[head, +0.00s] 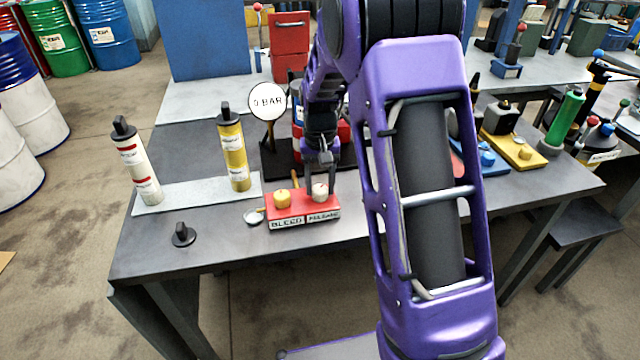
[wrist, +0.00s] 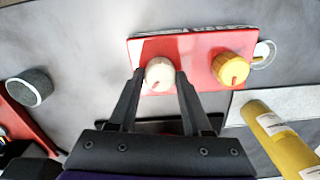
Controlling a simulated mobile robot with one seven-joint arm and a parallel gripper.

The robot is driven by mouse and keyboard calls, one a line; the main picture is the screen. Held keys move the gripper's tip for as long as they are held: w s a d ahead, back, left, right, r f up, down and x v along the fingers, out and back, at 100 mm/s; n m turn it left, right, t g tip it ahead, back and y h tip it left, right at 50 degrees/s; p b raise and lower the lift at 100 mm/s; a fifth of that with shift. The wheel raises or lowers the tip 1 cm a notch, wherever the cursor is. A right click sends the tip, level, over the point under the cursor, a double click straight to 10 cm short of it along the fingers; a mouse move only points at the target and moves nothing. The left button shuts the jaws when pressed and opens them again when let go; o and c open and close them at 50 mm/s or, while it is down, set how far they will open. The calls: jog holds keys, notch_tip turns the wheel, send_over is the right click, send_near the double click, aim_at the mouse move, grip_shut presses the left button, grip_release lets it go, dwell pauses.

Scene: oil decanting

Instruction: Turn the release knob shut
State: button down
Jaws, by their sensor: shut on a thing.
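The release knob (head: 320,192) is cream-white and sits on the right half of a red block (head: 303,210) whose front labels read BLEED and RELEASE. In the wrist view the knob (wrist: 159,76) has a small red mark on its top. My gripper (wrist: 161,70) reaches down over the block, with one black finger on each side of this knob, shut on it. The yellow bleed knob (wrist: 231,68) stands beside it on the same block, apart from my fingers. A round dial (head: 268,101) behind the block reads 0 BAR.
A white-and-red cartridge (head: 137,162) and a yellow cartridge (head: 233,152) stand on a pale plate at the left. A black cap (head: 183,235) lies near the table's front edge. A small round dish (head: 254,217) is left of the block. The table between is bare.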

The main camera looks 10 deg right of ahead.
aim_at(319, 188)
jog(key=n, duration=0.4)
jog(key=shift+n, duration=0.3)
jog(key=n, duration=0.4)
jog(key=shift+p, duration=0.4)
jog(key=shift+n, duration=0.3)
jog(key=shift+c, duration=1.7)
grip_release()
notch_tip(319, 188, up, 18)
jog(key=p, duration=0.1)
jog(key=shift+f, duration=0.25)
